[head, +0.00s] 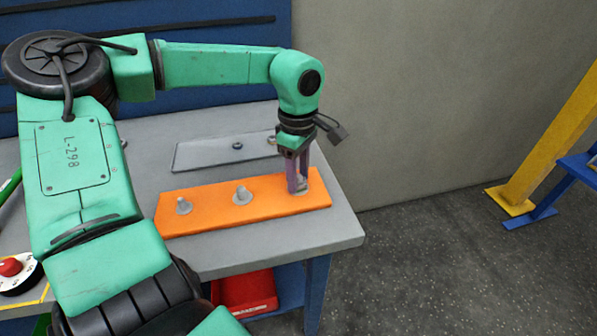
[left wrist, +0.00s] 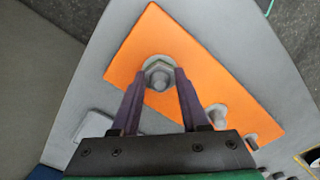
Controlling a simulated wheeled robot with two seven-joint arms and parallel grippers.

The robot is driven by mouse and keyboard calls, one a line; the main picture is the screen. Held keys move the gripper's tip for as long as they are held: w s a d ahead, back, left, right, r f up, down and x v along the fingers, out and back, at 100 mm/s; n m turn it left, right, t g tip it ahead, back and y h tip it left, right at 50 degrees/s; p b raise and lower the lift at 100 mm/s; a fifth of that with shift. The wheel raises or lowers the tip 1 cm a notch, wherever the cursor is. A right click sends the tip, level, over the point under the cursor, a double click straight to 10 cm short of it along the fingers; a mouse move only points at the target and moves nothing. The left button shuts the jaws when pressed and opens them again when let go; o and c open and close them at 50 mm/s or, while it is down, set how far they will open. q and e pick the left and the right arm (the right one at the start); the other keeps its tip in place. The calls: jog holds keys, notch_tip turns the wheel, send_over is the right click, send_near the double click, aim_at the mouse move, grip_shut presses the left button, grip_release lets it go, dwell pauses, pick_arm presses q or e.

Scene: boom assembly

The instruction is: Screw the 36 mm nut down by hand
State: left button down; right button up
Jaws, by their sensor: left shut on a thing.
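An orange plate (head: 215,213) lies on the grey table and carries a row of three grey bolts. My left gripper (head: 298,189) points down at the plate's right end, its purple fingers around the bolt there. In the left wrist view, the grey nut (left wrist: 158,75) sits around that bolt, between the fingertips of the left gripper (left wrist: 160,76), which is shut on it. In the head view the fingers mostly hide this nut. How far down the thread it sits I cannot tell. My right gripper is not in view.
The middle bolt (head: 242,195) and left bolt (head: 183,206) stand along the plate. A flat grey tray (head: 205,159) behind holds a dark nut (head: 237,146). A red emergency button (head: 10,267) is at lower left. A red bin (head: 247,290) is under the table.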

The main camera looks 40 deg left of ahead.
pick_arm(q)
jog(key=m, duration=0.2)
jog(key=shift+m, duration=0.4)
jog(key=m+p, duration=0.1)
jog(key=m, duration=0.2)
jog(key=shift+r+m, duration=0.1)
jog(key=shift+m, duration=1.3)
